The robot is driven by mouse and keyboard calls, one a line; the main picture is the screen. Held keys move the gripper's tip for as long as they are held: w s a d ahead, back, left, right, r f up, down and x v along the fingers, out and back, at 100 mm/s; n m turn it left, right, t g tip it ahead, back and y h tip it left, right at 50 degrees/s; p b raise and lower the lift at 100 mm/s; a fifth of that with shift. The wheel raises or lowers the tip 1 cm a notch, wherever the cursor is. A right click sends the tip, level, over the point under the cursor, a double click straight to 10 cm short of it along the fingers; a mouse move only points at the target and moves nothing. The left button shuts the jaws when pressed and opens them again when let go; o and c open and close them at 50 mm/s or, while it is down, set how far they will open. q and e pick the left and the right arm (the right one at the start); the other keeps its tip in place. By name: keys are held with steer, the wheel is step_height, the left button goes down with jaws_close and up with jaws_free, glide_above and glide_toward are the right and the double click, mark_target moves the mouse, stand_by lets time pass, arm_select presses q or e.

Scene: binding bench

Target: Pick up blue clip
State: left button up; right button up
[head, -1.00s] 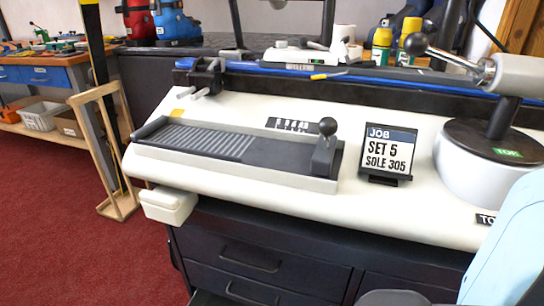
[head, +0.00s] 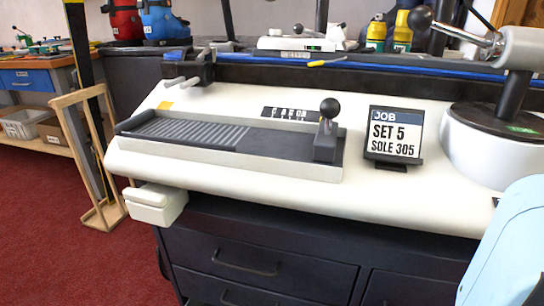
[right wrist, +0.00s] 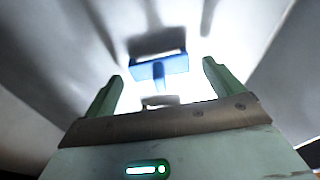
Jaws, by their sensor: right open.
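A blue clip (right wrist: 174,66) shows in the right wrist view, a wide bar with a short stem pointing towards me. It lies just ahead of my right gripper (right wrist: 162,73), roughly centred between the fingers. The green fingers are open and apart on either side, with nothing held. A small pale piece (right wrist: 160,100) shows below the clip's stem, too blurred to name. I cannot make out the clip or the right gripper's fingers in the head view. My left gripper is in neither view.
Pale walls or surfaces flank the clip in the right wrist view. In the head view, the white bench (head: 400,187) bears a grey slotted unit with a knobbed lever (head: 326,140), a JOB sign (head: 394,135) and a round white machine (head: 490,150). Dark drawers (head: 255,262) sit below.

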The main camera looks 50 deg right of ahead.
steer(key=shift+r, duration=0.1)
steer(key=shift+c, duration=0.2)
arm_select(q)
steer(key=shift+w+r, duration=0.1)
arm_select(e)
steer(key=c, duration=1)
steer(key=shift+c, duration=0.2)
arm_select(q)
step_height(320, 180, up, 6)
steer(key=p, duration=0.5)
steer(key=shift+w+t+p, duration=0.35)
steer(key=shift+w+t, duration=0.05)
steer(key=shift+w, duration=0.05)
arm_select(e)
step_height(320, 180, up, 10)
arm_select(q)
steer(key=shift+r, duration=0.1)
arm_select(e)
steer(key=shift+r, duration=0.1)
